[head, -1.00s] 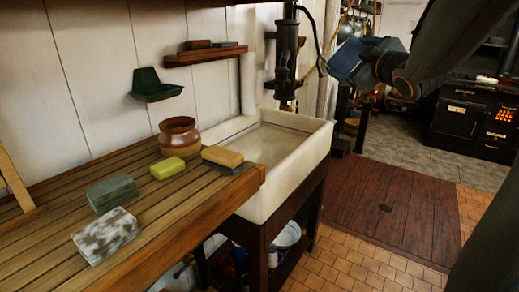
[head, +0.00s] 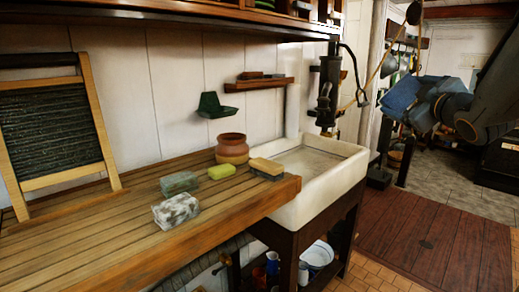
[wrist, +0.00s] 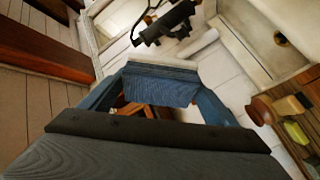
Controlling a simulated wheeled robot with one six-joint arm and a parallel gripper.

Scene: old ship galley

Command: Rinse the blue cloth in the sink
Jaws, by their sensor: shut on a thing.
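The blue cloth (head: 400,94) is a folded, boxy blue piece held in the air at the upper right of the head view. My gripper (head: 424,98) is shut on it. In the wrist view the cloth (wrist: 160,88) sits between the two fingers. The white sink (head: 318,204) stands at the end of the wooden counter, and its visible basin floor looks bare. The cloth is up and to the right of the sink in the picture, apart from it. A dark hand pump (head: 327,97) is on the wall above the sink's back.
The counter (head: 110,235) carries a brown pot (head: 232,150), a tan-topped sponge (head: 266,167), a yellow-green block (head: 221,172), a grey-green block (head: 179,183) and a mottled block (head: 175,211). A washboard (head: 55,120) leans at left. Floor right of the sink is open.

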